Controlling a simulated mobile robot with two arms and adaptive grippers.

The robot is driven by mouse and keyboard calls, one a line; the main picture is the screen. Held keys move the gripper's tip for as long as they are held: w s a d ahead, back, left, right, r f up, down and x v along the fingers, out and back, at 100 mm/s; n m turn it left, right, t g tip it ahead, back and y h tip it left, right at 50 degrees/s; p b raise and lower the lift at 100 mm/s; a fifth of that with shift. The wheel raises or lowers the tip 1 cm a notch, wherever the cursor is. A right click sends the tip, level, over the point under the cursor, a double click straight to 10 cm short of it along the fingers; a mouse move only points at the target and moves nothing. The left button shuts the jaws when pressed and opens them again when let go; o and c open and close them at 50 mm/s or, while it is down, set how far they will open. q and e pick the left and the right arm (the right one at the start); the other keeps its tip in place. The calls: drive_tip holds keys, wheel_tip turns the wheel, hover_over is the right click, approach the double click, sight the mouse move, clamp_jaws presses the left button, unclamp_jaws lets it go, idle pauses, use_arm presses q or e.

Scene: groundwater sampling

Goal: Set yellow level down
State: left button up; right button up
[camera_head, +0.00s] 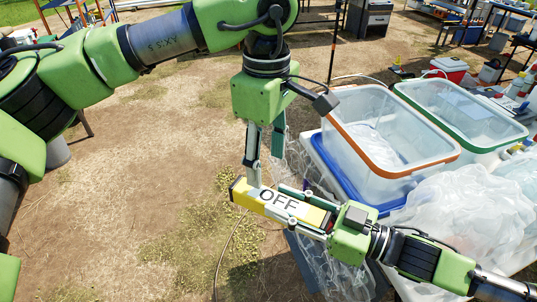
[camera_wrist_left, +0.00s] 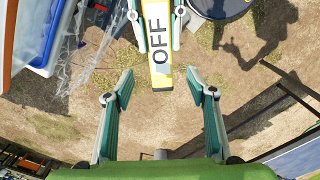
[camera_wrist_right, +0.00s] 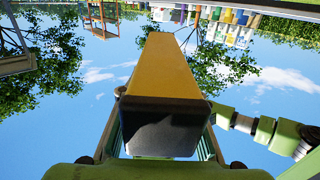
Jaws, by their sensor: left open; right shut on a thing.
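The yellow level (camera_head: 316,215) is a long yellow bar with a dark end cap and a white label reading OFF. My right gripper (camera_head: 290,205) is shut on it and holds it in the air, beside the table with the bins. In the right wrist view the level (camera_wrist_right: 166,70) runs away from the camera between the fingers. My left gripper (camera_head: 262,165) is above the level's far part, pointing down. In the left wrist view my left gripper (camera_wrist_left: 160,92) is open and empty, and the level (camera_wrist_left: 158,40) shows just beyond its fingertips. I cannot tell whether they touch.
A clear bin with an orange rim (camera_head: 408,172) and one with a green rim (camera_head: 505,137) stand on the table at right. Bare dirt ground (camera_head: 150,180) is open at left.

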sight(268, 195)
use_arm(q)
wheel_tip(268, 195, down, 11)
drive_tip(key=shift+f, duration=0.2)
idle(0.3)
drive_tip(key=c, duration=1.3)
drive_tip(key=shift+r, duration=0.1)
drive_tip(key=shift+c, duration=0.2)
use_arm(e)
drive_tip(key=o, duration=1.3)
drive_tip(key=shift+o, duration=0.2)
